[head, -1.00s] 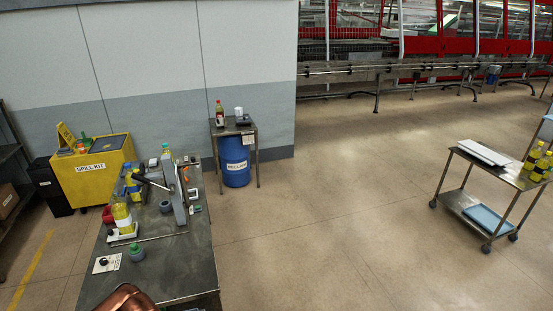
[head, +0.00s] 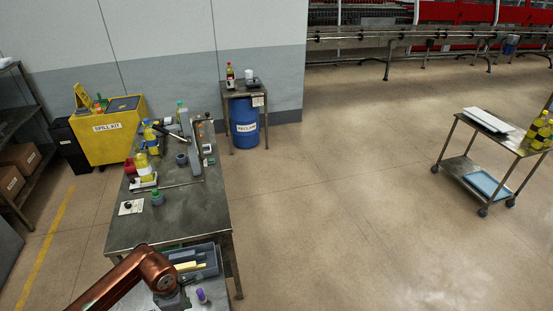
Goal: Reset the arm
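My copper-coloured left arm (head: 148,268) comes in from the bottom left and bends down at the near end of the workbench. A dark grey part (head: 174,299) shows below its last copper link. I cannot make out gripper fingers there, so I cannot tell if the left gripper is open or shut. The arm is in front of part of a cart or surface with a grey tray (head: 208,264) holding blue-grey and yellow items. A purple-capped item (head: 202,296) stands just right of the arm. My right arm and gripper are not in view.
The steel workbench (head: 185,222) holds bottles, a divider rail (head: 190,146) and small parts. A yellow spill kit bin (head: 107,137) stands left; a blue drum (head: 244,124) is behind. A steel cart (head: 466,152) stands at right. The floor between is clear.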

